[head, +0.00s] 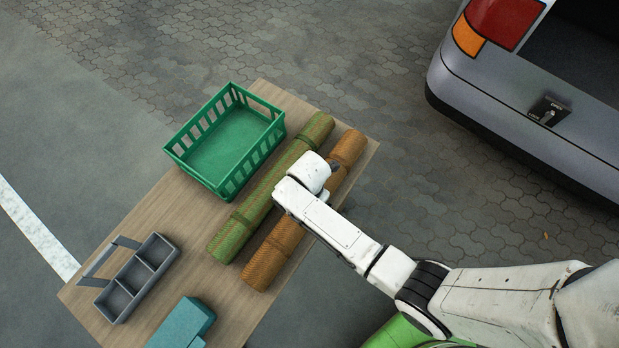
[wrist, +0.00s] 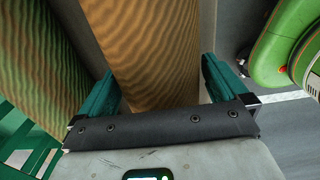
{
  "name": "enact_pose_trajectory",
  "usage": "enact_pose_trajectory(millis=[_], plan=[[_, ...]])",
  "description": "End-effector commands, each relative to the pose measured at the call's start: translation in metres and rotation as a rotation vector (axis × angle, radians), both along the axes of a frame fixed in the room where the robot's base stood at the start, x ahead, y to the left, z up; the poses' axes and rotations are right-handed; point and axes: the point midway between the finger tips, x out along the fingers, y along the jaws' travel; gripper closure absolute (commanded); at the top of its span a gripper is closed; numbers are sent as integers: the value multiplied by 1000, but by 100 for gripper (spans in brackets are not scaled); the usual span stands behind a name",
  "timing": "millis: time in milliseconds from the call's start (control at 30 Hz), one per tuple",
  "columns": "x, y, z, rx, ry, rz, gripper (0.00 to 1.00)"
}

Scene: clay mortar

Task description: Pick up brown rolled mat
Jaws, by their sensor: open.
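The brown rolled mat (head: 272,257) lies on the wooden table, along its right side, with a darker band near each end. My arm hides its middle in the head view. In the wrist view the brown rolled mat (wrist: 155,45) runs between the two teal fingers of my gripper (wrist: 160,88). One finger is on each side of it, and the gripper is open. I cannot tell whether the fingers touch the mat. A green rolled mat (head: 235,228) lies alongside to the left, and it also shows in the wrist view (wrist: 45,60), left of the left finger.
The wooden table (head: 200,215) also holds a green slatted crate (head: 222,150), a grey divided caddy (head: 138,277) and a teal box (head: 182,325). A silver vehicle (head: 510,100) with an open rear stands at the upper right. Paving between table and vehicle is clear.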

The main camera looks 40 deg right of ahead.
Motion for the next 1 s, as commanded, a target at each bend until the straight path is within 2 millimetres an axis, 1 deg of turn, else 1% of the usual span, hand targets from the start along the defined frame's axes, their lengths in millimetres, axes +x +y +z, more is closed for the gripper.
enact_pose_trajectory(millis=[67,733,1000], plan=[[0,0,0,0,0,0,1],[0,0,1,0,0,1,65],[1,0,2,0,-2,1,65]])
